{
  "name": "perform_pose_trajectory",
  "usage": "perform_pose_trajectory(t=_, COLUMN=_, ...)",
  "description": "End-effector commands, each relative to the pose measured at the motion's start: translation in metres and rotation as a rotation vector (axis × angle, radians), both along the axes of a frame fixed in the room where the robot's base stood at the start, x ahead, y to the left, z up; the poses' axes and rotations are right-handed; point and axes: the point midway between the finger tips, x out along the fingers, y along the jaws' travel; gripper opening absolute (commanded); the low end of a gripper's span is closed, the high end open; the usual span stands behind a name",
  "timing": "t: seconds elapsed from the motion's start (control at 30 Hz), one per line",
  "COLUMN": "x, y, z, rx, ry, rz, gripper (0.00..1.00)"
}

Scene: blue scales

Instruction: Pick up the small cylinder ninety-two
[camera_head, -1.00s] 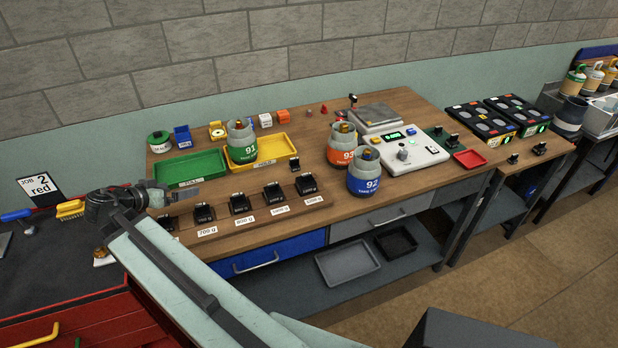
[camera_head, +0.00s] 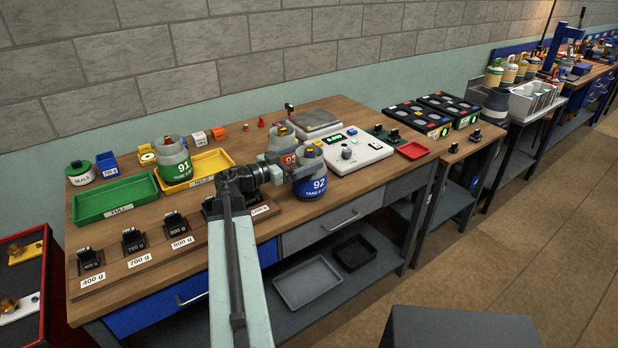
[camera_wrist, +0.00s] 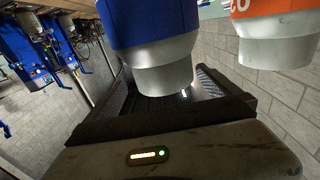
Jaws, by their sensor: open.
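The small cylinder ninety-two (camera_head: 311,188), blue with a grey upper part and the number 92, stands upright on the wooden bench. My gripper (camera_head: 300,171) reaches it from the left at about the height of its grey neck. In the wrist view the cylinder (camera_wrist: 150,25) appears upside down, its grey neck in front of my open gripper (camera_wrist: 172,85), between the lines of the two jaws. I cannot tell whether the jaws touch it. The orange cylinder ninety-three (camera_head: 284,158) stands just behind, partly hidden by my gripper; it shows at the right in the wrist view (camera_wrist: 275,35).
Cylinder ninety-one (camera_head: 174,165) stands in the yellow tray (camera_head: 213,158), beside the green tray (camera_head: 110,200). A row of black weights (camera_head: 133,240) lies along the front. A white scale (camera_head: 350,150) and a red tray (camera_head: 412,150) are to the right.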

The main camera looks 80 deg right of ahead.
Motion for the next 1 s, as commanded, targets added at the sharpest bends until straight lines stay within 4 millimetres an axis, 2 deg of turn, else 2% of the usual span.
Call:
perform_pose_trajectory(t=0.23, x=-0.009, y=-0.013, z=0.0, rx=0.001, ry=-0.001, rz=0.0, gripper=1.0)
perform_pose_trajectory(t=0.5, x=-0.037, y=-0.045, z=-0.001, rx=0.001, ry=-0.001, rz=0.0, gripper=1.0)
perform_pose_trajectory(t=0.7, x=-0.038, y=-0.045, z=-0.001, rx=0.001, ry=-0.001, rz=0.002, gripper=1.0)
perform_pose_trajectory(t=0.77, x=-0.038, y=-0.045, z=-0.001, rx=0.001, ry=-0.001, rz=0.002, gripper=0.86)
perform_pose_trajectory(t=1.0, x=-0.038, y=-0.045, z=-0.001, rx=0.001, ry=-0.001, rz=0.002, gripper=0.19)
